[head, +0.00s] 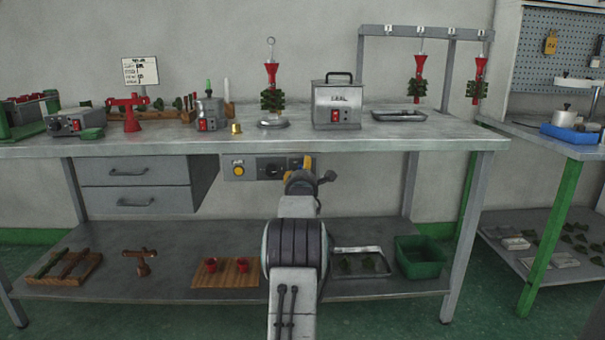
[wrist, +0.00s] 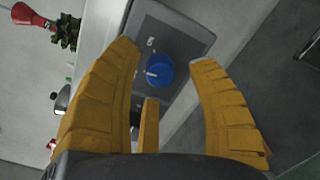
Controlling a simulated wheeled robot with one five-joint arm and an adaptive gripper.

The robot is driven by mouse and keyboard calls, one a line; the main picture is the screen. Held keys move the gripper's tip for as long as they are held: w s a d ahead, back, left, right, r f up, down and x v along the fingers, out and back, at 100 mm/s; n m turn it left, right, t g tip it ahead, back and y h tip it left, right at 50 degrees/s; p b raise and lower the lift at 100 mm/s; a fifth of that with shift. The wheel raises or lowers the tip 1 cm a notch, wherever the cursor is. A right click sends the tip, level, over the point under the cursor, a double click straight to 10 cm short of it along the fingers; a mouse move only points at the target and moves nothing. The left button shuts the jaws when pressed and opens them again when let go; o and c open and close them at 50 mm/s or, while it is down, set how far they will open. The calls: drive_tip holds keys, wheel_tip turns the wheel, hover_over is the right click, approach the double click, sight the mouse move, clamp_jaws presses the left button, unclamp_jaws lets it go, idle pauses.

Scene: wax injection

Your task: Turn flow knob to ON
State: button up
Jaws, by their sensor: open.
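The blue flow knob (wrist: 160,69) sits on a grey control panel (wrist: 186,38) in the wrist view. A short white pointer mark lies on its left side. My gripper (wrist: 168,56) is open, with one yellow finger on each side of the knob and visible gaps to both. How far the fingertips are from the panel face cannot be told. In the head view my gripper (head: 293,168) is in front of the panel (head: 254,175) under the workbench edge and hides the blue knob.
The panel also bears a yellow button (head: 238,169) and a dark knob (head: 270,171). The workbench top (head: 340,143) overhangs it, and drawers (head: 133,185) hang to its left. A lower shelf (head: 190,281) holds trays and a green bin (head: 422,257).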

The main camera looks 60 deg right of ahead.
drive_tip(key=shift+w+d, duration=0.25)
drive_tip(key=shift+d, duration=0.25)
drive_tip(key=shift+c, duration=0.4)
clamp_jaws()
